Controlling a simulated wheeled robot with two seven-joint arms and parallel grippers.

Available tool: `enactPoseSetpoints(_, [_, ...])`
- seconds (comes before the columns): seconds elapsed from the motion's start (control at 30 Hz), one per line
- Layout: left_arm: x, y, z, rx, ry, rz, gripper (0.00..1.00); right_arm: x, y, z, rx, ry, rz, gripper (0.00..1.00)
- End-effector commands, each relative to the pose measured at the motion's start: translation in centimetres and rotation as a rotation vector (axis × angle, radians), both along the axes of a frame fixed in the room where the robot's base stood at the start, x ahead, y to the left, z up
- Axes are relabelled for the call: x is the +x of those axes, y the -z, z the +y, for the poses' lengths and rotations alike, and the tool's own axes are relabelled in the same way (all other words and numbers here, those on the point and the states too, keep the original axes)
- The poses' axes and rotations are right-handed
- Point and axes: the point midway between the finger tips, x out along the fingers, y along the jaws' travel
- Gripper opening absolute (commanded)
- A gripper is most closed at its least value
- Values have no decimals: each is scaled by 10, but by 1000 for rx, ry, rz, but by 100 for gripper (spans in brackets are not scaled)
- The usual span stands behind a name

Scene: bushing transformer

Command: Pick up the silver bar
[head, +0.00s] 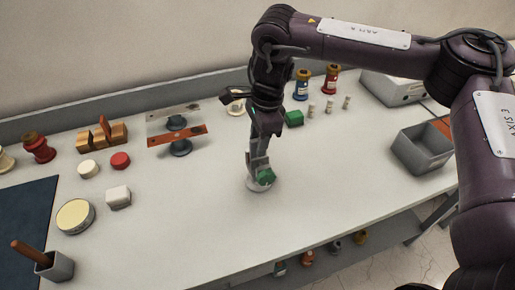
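A thin silver bar (172,111) is at the back left of the table, and looks raised on a dark round stand. An orange bar (176,135) lies just in front of it on a similar stand. My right gripper (259,168) points down at mid-table, to the right of the bars and well apart from them. A green piece (266,175) and a pale round base (259,185) are at its fingertips. I cannot tell whether the fingers hold the green piece. My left gripper is not in view.
A green block (294,118), blue (302,85) and red (331,78) bushings and small pale posts stand at the back. A grey bin (423,148) is at the right. A wooden rack (102,136) and round caps are left. The front middle of the table is clear.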

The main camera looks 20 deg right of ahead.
Motion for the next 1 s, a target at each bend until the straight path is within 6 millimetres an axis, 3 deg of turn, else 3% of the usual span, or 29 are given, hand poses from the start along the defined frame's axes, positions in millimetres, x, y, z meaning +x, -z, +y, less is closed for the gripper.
enactPoseSetpoints(0.33, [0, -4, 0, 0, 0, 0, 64, 0, 11, 2, 0, -1, -2, 36])
enactPoseSetpoints(0.63, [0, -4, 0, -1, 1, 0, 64, 0, 11, 2, 0, 0, -2, 0])
enactPoseSetpoints(1.0, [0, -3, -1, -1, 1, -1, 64, 0, 9, 2, 1, 0, -3, 0])
